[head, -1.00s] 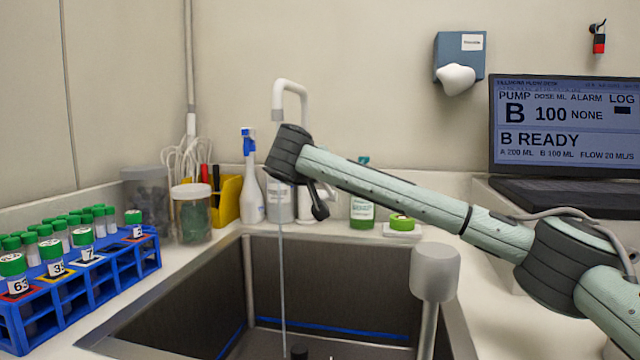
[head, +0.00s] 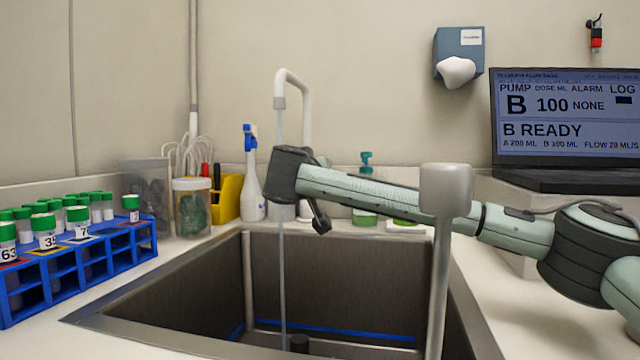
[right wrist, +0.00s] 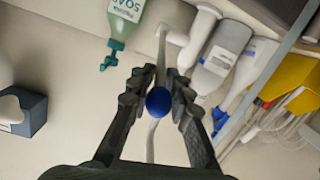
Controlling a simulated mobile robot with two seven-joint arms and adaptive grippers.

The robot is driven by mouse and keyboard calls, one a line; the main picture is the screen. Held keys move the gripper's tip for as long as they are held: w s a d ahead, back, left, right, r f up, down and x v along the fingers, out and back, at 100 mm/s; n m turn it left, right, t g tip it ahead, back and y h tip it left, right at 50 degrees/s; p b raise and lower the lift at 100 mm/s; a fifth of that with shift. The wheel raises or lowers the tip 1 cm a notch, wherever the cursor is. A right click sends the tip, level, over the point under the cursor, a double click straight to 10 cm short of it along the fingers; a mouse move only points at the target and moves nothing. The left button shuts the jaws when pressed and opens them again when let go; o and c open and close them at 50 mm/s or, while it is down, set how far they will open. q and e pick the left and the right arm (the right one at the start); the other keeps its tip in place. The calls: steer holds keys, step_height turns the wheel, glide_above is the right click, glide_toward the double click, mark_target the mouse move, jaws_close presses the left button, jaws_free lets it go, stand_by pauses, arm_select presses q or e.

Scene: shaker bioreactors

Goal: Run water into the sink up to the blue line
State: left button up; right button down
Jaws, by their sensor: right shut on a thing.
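The white tap (head: 292,78) arches over the steel sink (head: 190,265), and a thin stream of water (head: 282,250) falls from its spout into the sink. A blue line (head: 350,333) runs low along the sink's inner walls. I cannot make out a water surface. A dark cylinder (head: 299,343) shows at the sink's bottom. My right arm reaches in from the right, with its wrist over the sink; in the right wrist view my right gripper (right wrist: 158,100) is shut on the tap's blue knob (right wrist: 158,102). My left gripper is out of view.
A grey post (head: 446,190) with a round cap stands in the foreground. A blue tube rack (head: 100,250) is at left. Jars, a spray bottle (head: 251,185) and a soap bottle (right wrist: 125,15) stand behind the sink. A laptop (head: 560,130) is at right.

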steer(key=shift+r, duration=0.1)
steer(key=c, duration=1.6)
jaws_free()
steer(key=v, duration=1.2)
